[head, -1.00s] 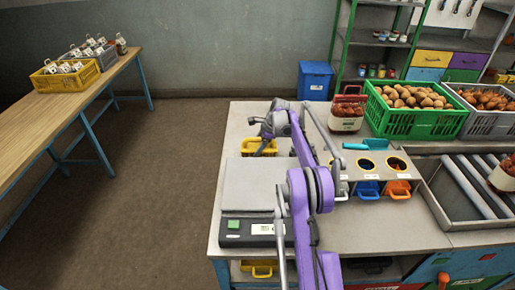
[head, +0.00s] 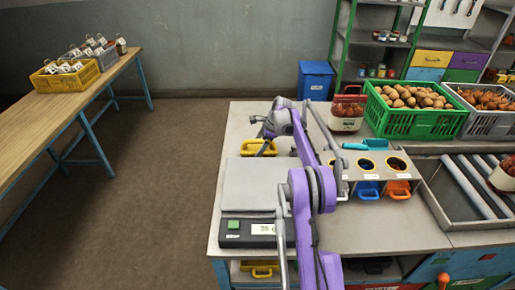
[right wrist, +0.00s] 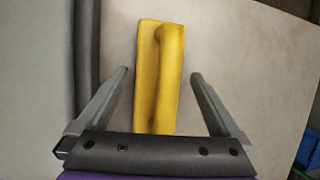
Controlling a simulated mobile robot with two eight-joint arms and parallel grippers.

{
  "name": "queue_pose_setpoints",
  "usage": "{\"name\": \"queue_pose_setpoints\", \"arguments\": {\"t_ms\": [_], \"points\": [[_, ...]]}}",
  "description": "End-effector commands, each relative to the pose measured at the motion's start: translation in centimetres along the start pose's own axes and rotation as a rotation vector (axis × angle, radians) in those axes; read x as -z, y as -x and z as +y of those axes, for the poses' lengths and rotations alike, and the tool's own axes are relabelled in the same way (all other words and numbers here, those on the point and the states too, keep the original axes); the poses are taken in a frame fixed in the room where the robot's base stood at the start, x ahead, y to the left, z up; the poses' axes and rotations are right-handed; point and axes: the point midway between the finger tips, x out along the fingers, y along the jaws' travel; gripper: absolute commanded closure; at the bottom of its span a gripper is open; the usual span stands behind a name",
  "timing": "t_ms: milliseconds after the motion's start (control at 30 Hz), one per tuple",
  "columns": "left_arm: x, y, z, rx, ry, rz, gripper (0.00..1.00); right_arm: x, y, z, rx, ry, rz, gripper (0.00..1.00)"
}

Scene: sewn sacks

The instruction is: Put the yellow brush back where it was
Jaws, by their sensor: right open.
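The yellow brush (head: 259,148) lies on the worktable, behind the scale. In the right wrist view the brush (right wrist: 158,80), with a raised handle along its length, sits between my two fingers. My right gripper (head: 262,127) is just behind and above it in the head view. In the right wrist view my right gripper (right wrist: 160,74) is open, with a gap on each side of the brush; I cannot tell how far below the fingertips the brush is. A grey rack (head: 418,173) with round holes stands to the right, with blue (head: 368,189) and orange (head: 398,189) handled items at its front. My left gripper is not seen.
The scale (head: 252,188) stands in front of the brush. A teal tool (head: 356,146) lies at the rack's back edge. A green crate of potatoes (head: 405,122) and a metal roller tray (head: 436,203) are at the right. The table's front right is clear.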

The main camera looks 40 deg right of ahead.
Motion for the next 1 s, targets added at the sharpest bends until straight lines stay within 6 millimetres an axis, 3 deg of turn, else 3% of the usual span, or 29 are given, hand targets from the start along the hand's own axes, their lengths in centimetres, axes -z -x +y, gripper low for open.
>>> {"name": "queue_pose_setpoints", "arguments": {"t_ms": [400, 567, 767, 867, 1000], "points": [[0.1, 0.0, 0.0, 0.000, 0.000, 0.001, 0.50, 0.0, 8.6, 0.0, 0.000, -0.001, 0.000, 0.00], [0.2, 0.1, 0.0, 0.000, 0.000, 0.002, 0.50, 0.0, 10.2, 0.0, 0.000, -0.001, 0.000, 0.00], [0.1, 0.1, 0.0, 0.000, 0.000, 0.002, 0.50, -0.1, 10.5, 0.1, -0.001, 0.005, 0.001, 0.00], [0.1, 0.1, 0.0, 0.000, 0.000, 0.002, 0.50, -1.4, 10.8, 0.8, -0.001, 0.053, 0.006, 0.00], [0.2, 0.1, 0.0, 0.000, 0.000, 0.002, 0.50, -5.7, 11.9, 4.0, 0.001, 0.249, 0.033, 0.00]]}}
